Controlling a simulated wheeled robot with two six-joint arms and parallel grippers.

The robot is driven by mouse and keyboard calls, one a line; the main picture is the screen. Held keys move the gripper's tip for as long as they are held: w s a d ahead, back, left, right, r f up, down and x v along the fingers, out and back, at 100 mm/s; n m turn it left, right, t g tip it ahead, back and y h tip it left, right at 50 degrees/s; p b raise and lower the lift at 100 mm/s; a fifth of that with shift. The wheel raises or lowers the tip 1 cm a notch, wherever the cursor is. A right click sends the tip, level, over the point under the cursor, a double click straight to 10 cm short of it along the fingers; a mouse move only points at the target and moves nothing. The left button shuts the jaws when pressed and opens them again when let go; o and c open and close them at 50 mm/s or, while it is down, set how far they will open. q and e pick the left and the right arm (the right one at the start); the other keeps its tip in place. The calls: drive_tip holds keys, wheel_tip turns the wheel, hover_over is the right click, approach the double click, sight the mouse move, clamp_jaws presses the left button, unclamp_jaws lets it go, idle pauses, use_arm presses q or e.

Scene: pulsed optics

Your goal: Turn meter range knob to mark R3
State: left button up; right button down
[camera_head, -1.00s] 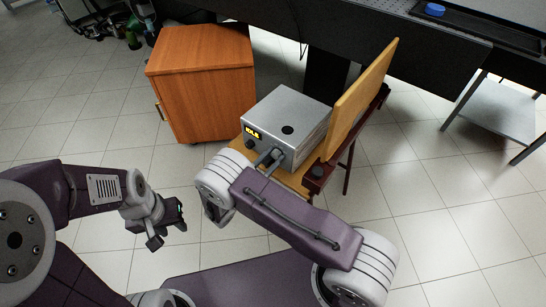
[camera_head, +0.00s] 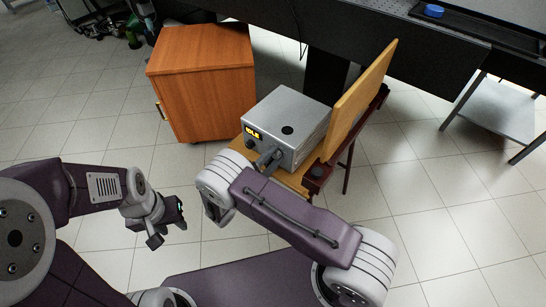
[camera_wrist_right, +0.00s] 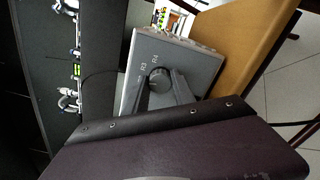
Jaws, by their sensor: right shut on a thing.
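The meter (camera_head: 290,115) is a grey metal box with a lit yellow display on its front, standing on a small wooden stand. It also shows in the right wrist view (camera_wrist_right: 190,65). My right gripper (camera_wrist_right: 160,88) is shut on the dark round range knob (camera_wrist_right: 160,76), one finger on each side. Printed marks that look like R3 and R4 show on the panel beside the knob; other marks are hidden by the fingers. I cannot tell where the knob's pointer is. My left gripper (camera_head: 168,226) hangs empty above the floor at left, fingers apart.
A wooden cabinet (camera_head: 200,85) stands left of the meter. A tan upright board (camera_head: 362,100) rises close at the meter's right side. A second dark knob (camera_head: 250,145) sits below the display. Tiled floor is clear at right.

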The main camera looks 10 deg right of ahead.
drive_tip(key=m, duration=0.5)
drive_tip(key=shift+m, duration=0.3)
idle(0.4)
drive_tip(key=c, duration=1.1)
unclamp_jaws()
drive_tip(key=shift+o, duration=0.2)
